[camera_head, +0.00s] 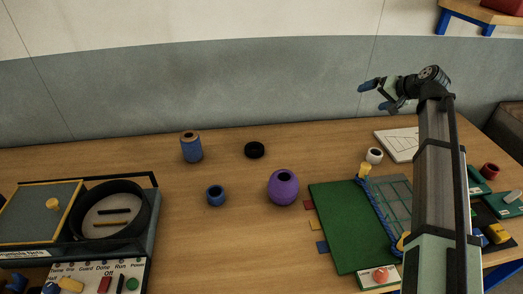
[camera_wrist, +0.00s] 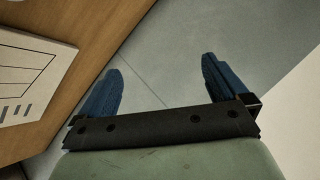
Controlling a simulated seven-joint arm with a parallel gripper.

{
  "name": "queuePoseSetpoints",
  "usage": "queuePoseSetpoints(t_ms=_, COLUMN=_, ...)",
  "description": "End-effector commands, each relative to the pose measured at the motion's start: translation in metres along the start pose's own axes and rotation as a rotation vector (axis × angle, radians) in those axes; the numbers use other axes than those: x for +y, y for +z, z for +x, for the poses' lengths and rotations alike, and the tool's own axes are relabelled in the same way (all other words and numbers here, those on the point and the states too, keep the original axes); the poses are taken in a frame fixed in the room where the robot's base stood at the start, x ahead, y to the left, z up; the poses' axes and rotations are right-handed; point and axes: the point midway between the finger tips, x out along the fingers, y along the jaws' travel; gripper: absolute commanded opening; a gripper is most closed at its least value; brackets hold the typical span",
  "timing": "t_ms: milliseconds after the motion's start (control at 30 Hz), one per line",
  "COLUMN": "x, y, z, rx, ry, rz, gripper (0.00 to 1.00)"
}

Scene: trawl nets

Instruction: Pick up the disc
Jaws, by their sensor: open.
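A black disc (camera_head: 254,150) lies flat on the wooden table, toward the back and near the middle of the head view. My gripper (camera_head: 367,97) is raised above the right part of the table, well to the right of the disc and higher than it. In the wrist view my gripper (camera_wrist: 162,85) has its two blue fingers wide apart with nothing between them. The disc is not in the wrist view.
A blue spool (camera_head: 191,148) stands left of the disc. A small blue ring (camera_head: 216,196) and a purple round pot (camera_head: 283,187) stand in front. A white ring (camera_head: 374,155) and green board (camera_head: 340,228) lie right. A black round tray (camera_head: 146,211) is left.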

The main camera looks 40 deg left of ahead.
Motion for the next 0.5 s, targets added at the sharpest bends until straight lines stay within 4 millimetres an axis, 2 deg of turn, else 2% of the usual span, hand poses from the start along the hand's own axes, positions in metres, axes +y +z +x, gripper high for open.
queuePoseSetpoints(t_ms=33, x=-0.020, y=0.009, z=0.017, rx=-0.049, ry=0.009, rz=-0.067, gripper=1.00)
queuePoseSetpoints(t_ms=200, x=-0.072, y=0.047, z=0.059, rx=-0.203, ry=0.046, rz=-0.289, gripper=1.00)
queuePoseSetpoints(t_ms=500, x=-0.162, y=0.120, z=0.114, rx=-0.469, ry=0.089, rz=-0.676, gripper=1.00)
